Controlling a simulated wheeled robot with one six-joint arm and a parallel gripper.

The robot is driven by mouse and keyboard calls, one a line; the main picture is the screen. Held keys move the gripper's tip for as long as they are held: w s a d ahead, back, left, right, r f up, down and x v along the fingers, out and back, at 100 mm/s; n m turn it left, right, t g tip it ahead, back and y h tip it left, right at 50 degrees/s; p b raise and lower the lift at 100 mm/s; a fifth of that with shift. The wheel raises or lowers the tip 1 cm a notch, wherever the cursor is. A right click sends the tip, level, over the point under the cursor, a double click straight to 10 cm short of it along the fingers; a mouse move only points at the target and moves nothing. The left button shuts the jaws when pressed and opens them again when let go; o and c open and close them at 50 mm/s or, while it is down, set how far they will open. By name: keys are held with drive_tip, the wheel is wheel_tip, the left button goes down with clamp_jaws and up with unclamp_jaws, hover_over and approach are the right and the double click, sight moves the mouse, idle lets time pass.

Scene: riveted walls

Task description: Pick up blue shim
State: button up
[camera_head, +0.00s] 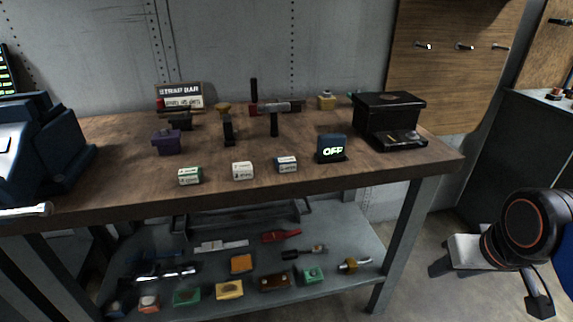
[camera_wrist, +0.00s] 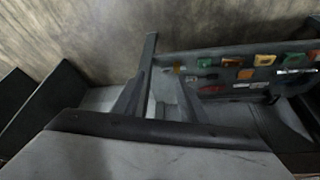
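No piece is clearly recognisable as the blue shim. A dark blue flat piece (camera_head: 163,254) lies at the back left of the lower shelf, small and dim. A small bluish block (camera_head: 115,309) is at that shelf's front left corner. A small block with a blue end (camera_head: 287,164) stands on the table top. In the wrist view my gripper (camera_wrist: 166,65) shows two dark fingers apart, with nothing held between them. The arm end is at the right of the head view, well clear of the table and shelf.
The wooden table top (camera_head: 330,185) holds a blue OFF sign (camera_head: 332,149), a black box (camera_head: 389,113), a strap bar sign (camera_head: 180,97) and several tools. The lower shelf (camera_head: 350,240) holds several coloured blocks and tools. A table leg (camera_head: 403,245) stands between shelf and arm.

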drive_tip(key=shift+o, duration=0.4)
wheel_tip(320, 180, up, 30)
drive_tip(key=n+g, duration=0.5)
drive_tip(key=n, duration=1.7)
hover_over(287, 160)
drive_tip(key=f, duration=1.1)
drive_tip(key=shift+w+a+f, duration=0.3)
drive_tip(key=shift+w+f, duration=0.05)
drive_tip(key=shift+s+d+f, duration=0.15)
drive_tip(key=shift+f, duration=1.2)
drive_tip(key=shift+s+d+f, duration=0.1)
drive_tip(key=shift+d+f, duration=0.05)
drive_tip(key=shift+f, duration=1.15)
clamp_jaws()
